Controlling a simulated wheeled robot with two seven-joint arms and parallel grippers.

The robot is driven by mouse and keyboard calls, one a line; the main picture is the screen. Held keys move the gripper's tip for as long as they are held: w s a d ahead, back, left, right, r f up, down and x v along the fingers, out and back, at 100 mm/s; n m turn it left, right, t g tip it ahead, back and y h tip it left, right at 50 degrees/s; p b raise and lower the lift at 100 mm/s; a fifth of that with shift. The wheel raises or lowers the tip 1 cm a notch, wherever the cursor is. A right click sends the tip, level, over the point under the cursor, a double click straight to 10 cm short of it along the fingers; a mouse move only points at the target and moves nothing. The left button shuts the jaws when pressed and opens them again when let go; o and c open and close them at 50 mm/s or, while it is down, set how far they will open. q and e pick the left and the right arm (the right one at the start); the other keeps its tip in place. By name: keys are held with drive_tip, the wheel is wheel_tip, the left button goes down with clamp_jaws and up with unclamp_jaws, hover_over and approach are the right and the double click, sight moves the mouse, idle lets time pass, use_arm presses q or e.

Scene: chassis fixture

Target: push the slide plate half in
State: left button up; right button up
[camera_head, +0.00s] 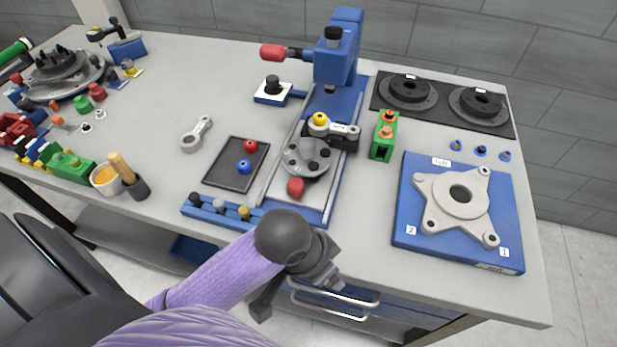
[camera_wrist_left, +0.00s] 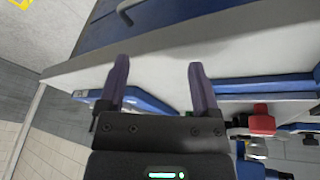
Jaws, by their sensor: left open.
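The blue chassis fixture (camera_head: 350,95) stands in the middle of the table. The grey slide plate (camera_head: 312,212) lies between its rails, with a round grey disc (camera_head: 308,155) and a red knob (camera_head: 295,187) over it. The plate's front end is near the table's front edge. My left gripper (camera_head: 330,278) is in front of that edge, apart from the plate; its fingers are mostly hidden by the wrist in the head view. In the left wrist view, the left gripper (camera_wrist_left: 158,78) is open and empty, facing the table edge. My right gripper is not in view.
A blue block with several pegs (camera_head: 220,212) lies left of the plate's front end. A blue board with a star-shaped grey part (camera_head: 455,192) lies to the right. A drawer handle (camera_head: 335,300) sits below the edge.

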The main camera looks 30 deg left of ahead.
sight(296, 183)
use_arm(q)
drive_tip(key=w, duration=0.1)
drive_tip(key=w+r, duration=0.1)
drive_tip(key=w+m, duration=0.1)
drive_tip(key=shift+w+r+g, duration=0.1)
drive_tip(key=shift+r+g, duration=0.15)
drive_tip(key=shift+g, duration=0.05)
drive_tip(key=shift+g+y, duration=0.4)
drive_tip(key=shift+y, duration=0.1)
drive_tip(key=w+a+r, duration=0.1)
drive_tip(key=w, duration=0.1)
drive_tip(key=w+a+r, duration=0.2)
drive_tip(key=shift+a, duration=0.1)
drive_tip(key=w+a+r+n, duration=0.1)
drive_tip(key=a+r, duration=0.1)
drive_tip(key=w+a+r+g+y, duration=0.1)
drive_tip(key=a+r, duration=0.2)
drive_tip(key=w+a+r+n, duration=0.1)
drive_tip(key=a+r, duration=0.1)
drive_tip(key=a, duration=0.1)
drive_tip(key=shift+w+a+r+n+g+y, duration=0.1)
drive_tip(key=shift+w+r+n+g+y, duration=0.2)
drive_tip(key=shift+w+r+y, duration=0.1)
wheel_tip(296, 183, down, 9)
drive_tip(key=b, duration=0.3)
drive_tip(key=shift+a+b, duration=0.15)
drive_tip(key=shift+b, duration=0.15)
drive_tip(key=shift+f, duration=0.4)
drive_tip(key=shift+r, duration=0.1)
clamp_jaws()
